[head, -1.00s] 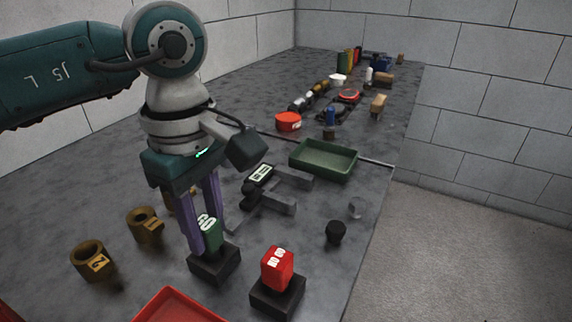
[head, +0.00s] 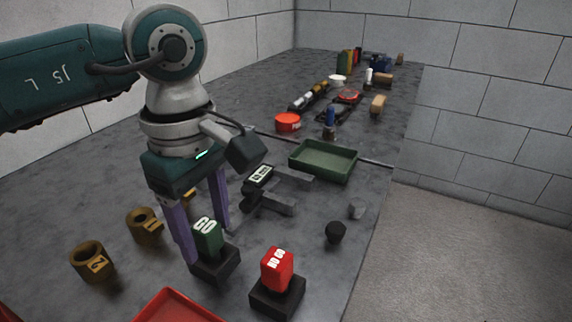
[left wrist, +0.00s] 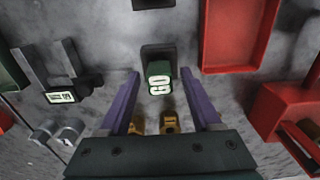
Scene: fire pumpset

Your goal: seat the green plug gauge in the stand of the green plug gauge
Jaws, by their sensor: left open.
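The green plug gauge (head: 207,238), marked GO, stands upright in its black stand (head: 214,266) at the front of the bench. It also shows in the left wrist view (left wrist: 158,78), a little beyond the fingertips, with its stand (left wrist: 158,52) around its far end. My left gripper (head: 208,244) is open, its purple fingers apart on either side of the gauge in the head view. In the left wrist view the open fingers (left wrist: 160,76) have the gauge between their lines without touching it. How deep the gauge sits in the stand is hidden. My right gripper is not in view.
A red NO GO gauge (head: 277,268) in a black stand (head: 277,296) is close on the right. Brass rings (head: 92,262) stand at left. A red tray (head: 175,306) is in front, a caliper (head: 262,188) and green tray (head: 323,161) behind.

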